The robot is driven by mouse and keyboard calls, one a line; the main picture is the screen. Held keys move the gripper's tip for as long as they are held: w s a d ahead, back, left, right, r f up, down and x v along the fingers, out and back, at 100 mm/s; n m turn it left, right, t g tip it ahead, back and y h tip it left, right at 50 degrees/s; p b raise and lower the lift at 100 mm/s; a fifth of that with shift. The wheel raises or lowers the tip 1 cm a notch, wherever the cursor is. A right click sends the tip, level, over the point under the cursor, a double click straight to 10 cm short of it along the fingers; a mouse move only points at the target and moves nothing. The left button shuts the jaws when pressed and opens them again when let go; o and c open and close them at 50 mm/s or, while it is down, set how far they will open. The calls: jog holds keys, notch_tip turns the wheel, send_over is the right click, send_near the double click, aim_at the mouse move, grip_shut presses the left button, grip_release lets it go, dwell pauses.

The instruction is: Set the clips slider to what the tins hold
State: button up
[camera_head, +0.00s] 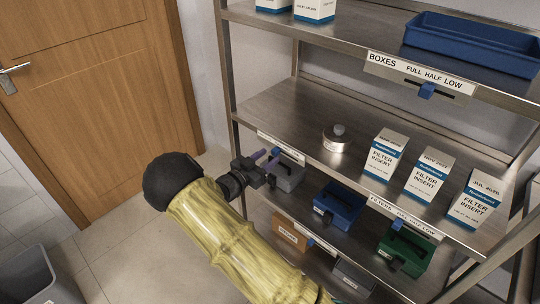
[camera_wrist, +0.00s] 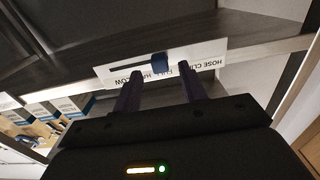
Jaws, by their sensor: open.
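The hose clips label plate (camera_wrist: 205,58) is upside down in the wrist view, with words reading FULL, then HALF and LOW partly covered. Its blue slider knob (camera_wrist: 160,63) sits at the FULL end of the slot. My gripper (camera_wrist: 159,76) is open, its two fingers on either side of the knob with gaps visible. In the head view the plate (camera_head: 283,148) is on the middle shelf's front edge at its left, with my gripper (camera_head: 268,158) in front. One round metal tin (camera_head: 336,143) stands on the middle shelf; its contents cannot be made out.
Several filter insert boxes (camera_head: 385,155) stand right of the tin. A boxes slider (camera_head: 427,90) is on the upper shelf edge, below a blue tray (camera_head: 470,45).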

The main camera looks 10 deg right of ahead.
jog(key=shift+x, duration=1.1)
jog(key=shift+c, duration=0.4)
grip_shut()
jog(key=shift+s+a, duration=0.1)
